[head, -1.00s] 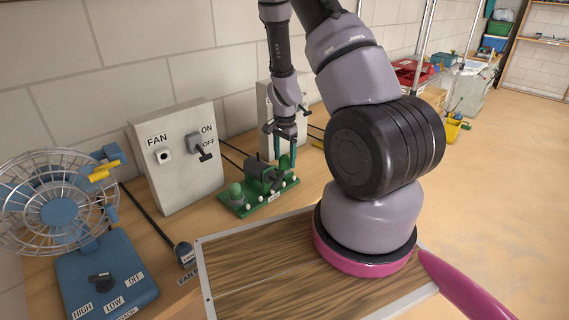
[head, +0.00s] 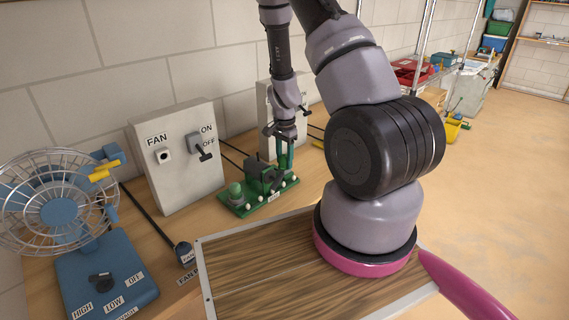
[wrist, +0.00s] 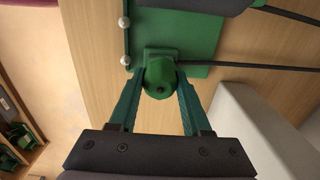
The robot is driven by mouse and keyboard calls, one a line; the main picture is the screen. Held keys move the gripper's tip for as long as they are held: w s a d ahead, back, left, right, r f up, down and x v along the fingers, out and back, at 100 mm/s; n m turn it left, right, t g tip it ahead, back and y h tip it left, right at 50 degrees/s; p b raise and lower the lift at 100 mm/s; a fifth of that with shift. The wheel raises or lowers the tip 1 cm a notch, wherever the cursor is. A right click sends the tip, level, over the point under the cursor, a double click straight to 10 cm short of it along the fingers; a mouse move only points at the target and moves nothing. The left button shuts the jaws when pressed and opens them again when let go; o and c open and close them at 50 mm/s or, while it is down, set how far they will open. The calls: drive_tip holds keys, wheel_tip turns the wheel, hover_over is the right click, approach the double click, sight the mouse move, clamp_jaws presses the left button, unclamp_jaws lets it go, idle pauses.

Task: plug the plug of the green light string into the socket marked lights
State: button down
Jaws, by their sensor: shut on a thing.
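A green board (head: 240,209) edged with small white bulbs lies on the wooden bench; its small label is unreadable. Two green rounded pieces stand on it, a left one (head: 236,190) and a right one, with a dark block between them. My gripper (head: 286,162) points down and is shut on the right green rounded piece (wrist: 160,78), one finger on each side. I cannot tell whether this piece is the plug. A pale box (head: 301,112) stands behind my gripper, its label mostly hidden by my arm. No socket marked lights is readable.
A pale FAN box (head: 180,165) with a socket and ON/OFF switch stands to the left. Dark cords run along the bench. A wood-topped panel (head: 250,265) is in front.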

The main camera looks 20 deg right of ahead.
sight(285, 156)
drive_tip(key=shift+r, duration=0.7)
drive_tip(key=shift+r, duration=1.15)
